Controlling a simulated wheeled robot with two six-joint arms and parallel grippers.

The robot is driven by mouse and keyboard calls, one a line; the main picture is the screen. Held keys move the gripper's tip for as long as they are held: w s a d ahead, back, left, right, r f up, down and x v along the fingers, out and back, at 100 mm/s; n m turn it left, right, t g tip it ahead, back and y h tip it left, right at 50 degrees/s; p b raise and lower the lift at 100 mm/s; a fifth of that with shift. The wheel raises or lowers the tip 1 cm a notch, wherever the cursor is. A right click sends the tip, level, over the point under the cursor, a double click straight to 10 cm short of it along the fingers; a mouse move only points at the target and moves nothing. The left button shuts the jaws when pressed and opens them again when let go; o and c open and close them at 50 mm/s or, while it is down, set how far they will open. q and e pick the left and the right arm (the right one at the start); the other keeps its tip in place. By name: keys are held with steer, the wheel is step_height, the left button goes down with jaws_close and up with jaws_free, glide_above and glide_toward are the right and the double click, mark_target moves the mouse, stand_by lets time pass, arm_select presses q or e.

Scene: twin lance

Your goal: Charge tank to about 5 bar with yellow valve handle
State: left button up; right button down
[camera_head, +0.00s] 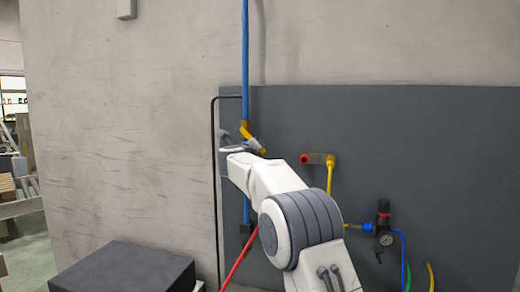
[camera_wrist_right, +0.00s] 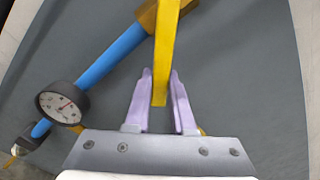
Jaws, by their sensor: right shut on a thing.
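The yellow valve handle (camera_wrist_right: 164,60) runs down from a brass valve body (camera_wrist_right: 153,14) on the blue pipe (camera_wrist_right: 112,57). My right gripper (camera_wrist_right: 160,88) is shut on the handle's free end, with a lilac finger on each side. In the head view the handle (camera_head: 255,143) slants down to the right from the brass valve (camera_head: 245,126), and my right gripper (camera_head: 243,142) is at it, partly hidden. My left gripper is not in view.
A red round knob (camera_head: 304,159) with a yellow hose and a black regulator (camera_head: 383,215) with a small gauge are on the grey panel (camera_head: 440,140) to the right. A red hose (camera_head: 240,262) hangs below my arm. A dark box (camera_head: 122,268) stands lower left.

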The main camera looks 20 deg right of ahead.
stand_by(0.5)
steer(key=c, duration=0.8)
jaws_free()
steer(key=shift+o, duration=0.2)
steer(key=shift+a, duration=0.1)
steer(key=b+v, duration=0.5)
steer(key=v, duration=0.5)
steer(key=shift+s+b, duration=0.2)
steer(key=shift+b, duration=0.2)
steer(key=shift+a+f, duration=0.1)
steer(key=shift+a, duration=0.05)
